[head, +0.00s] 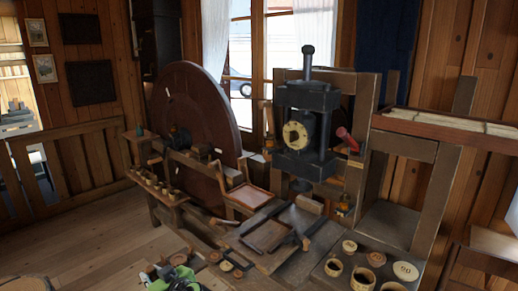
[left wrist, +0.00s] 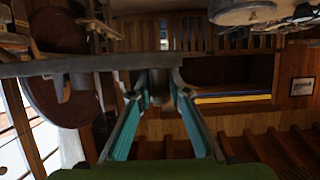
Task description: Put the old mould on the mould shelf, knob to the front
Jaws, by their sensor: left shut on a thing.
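My left gripper (head: 175,276) is low at the bottom edge of the head view, left of the bench. In the left wrist view its two teal fingers close on a small dark, rounded thing (left wrist: 157,84), which looks to be the old mould. Its knob cannot be made out. A narrow wooden ledge with a row of small round pieces (head: 160,188), seemingly the mould shelf, stands by the large wheel, farther off and apart from the gripper. My right gripper is in neither view.
A black press (head: 307,110) with a pale round piece in its front stands behind the bench. Several round wooden pots and discs (head: 362,277) stand at the bench's right, with trays (head: 268,236) in its middle. A large brown wheel (head: 196,110) rises behind the ledge. Floor at left is clear.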

